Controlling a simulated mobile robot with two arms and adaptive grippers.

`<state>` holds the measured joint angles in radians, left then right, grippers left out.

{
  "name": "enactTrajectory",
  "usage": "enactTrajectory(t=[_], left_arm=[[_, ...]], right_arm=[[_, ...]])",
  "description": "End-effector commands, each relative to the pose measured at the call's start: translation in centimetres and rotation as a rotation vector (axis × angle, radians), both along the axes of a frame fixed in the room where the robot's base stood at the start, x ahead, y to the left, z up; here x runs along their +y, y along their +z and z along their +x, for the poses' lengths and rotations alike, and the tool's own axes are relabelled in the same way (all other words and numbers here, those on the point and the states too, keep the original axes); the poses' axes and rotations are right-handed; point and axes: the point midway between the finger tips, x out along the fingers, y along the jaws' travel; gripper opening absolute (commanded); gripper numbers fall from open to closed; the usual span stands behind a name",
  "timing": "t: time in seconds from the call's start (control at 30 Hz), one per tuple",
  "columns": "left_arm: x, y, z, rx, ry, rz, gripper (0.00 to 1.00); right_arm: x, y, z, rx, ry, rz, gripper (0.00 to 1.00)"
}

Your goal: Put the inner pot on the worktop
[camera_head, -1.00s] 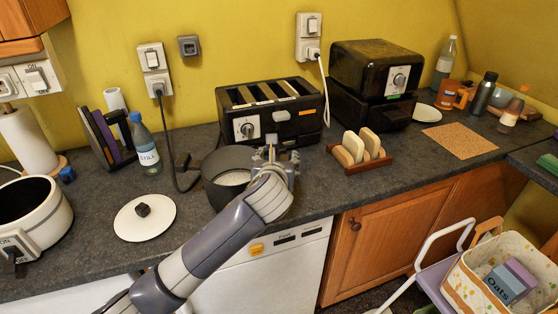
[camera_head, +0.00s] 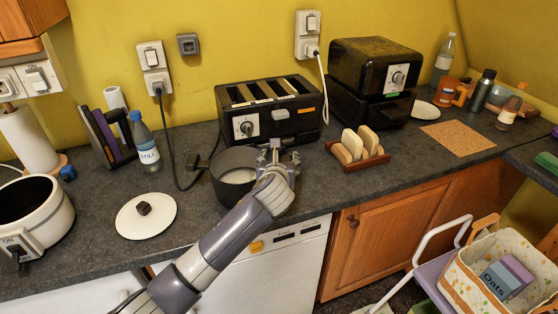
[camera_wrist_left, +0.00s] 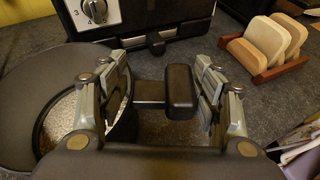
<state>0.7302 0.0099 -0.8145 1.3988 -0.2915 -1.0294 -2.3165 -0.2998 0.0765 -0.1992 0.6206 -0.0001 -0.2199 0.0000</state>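The inner pot (camera_head: 226,194) is dark grey and round, with pale grainy contents. It stands upright and appears to rest on the grey worktop (camera_head: 330,190), in front of the toaster. In the left wrist view the pot (camera_wrist_left: 35,95) is at the left, and its dark side handle (camera_wrist_left: 180,92) sticks out between my fingers. My left gripper (camera_head: 278,156) is at the pot's right side. In the wrist view the left gripper (camera_wrist_left: 163,88) is open around the handle, with gaps on both sides. The pot's underside is hidden. My right gripper is not in view.
A black toaster (camera_head: 270,108) stands close behind the pot. A toast rack (camera_head: 362,160) is to the right, a white lid (camera_head: 146,222) and a white cooker (camera_head: 45,215) to the left. A bottle (camera_head: 147,150) stands behind the lid.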

Motion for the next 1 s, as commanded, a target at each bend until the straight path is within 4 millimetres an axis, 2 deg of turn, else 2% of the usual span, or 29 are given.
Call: enactTrajectory(t=[0.03, 0.07, 0.57, 0.77, 1.0], left_arm=[[0.0, -0.1, 0.0, 0.002, 0.001, 0.001, 0.73], [0.0, -0.1, 0.0, 0.002, 0.001, 0.001, 0.80], [0.1, 0.2, -0.5, 0.000, 0.000, 0.001, 0.80], [0.3, 1.0, -2.6, -0.001, -0.001, 0.002, 0.80], [0.6, 2.4, -6.1, -0.001, -0.002, 0.001, 0.80]], right_arm=[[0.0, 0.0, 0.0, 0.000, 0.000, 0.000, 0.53], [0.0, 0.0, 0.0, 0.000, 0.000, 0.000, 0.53], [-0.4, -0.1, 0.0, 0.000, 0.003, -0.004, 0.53], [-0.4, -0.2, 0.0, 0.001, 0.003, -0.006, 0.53], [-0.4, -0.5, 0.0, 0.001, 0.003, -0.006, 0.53]])
